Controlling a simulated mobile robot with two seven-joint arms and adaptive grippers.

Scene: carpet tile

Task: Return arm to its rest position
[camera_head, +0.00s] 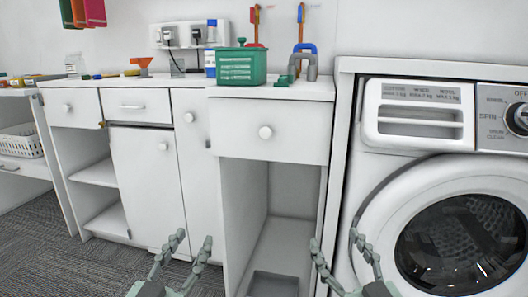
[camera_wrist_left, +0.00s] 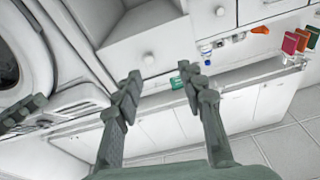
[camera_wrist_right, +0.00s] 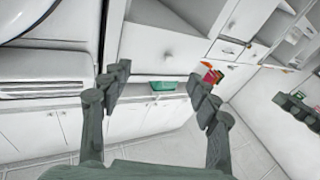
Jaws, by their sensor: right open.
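My left gripper (camera_head: 190,246) is at the bottom of the head view, in front of the white cabinet, with its fingers apart and nothing between them. It also shows open in the left wrist view (camera_wrist_left: 160,88). My right gripper (camera_head: 338,246) is at the bottom right of centre, in front of the cabinet's right edge and the washing machine. Its fingers are apart and empty, and they also show spread in the right wrist view (camera_wrist_right: 160,90). Both grippers are clear of the furniture as far as I can see.
A white washing machine (camera_head: 365,190) stands at the right. White cabinets (camera_head: 150,180) line the wall, with an open compartment (camera_head: 295,210) in the middle. A green box (camera_head: 240,68) stands on the counter. A white basket (camera_head: 20,146) sits at far left. Carpet (camera_head: 40,245) is clear at lower left.

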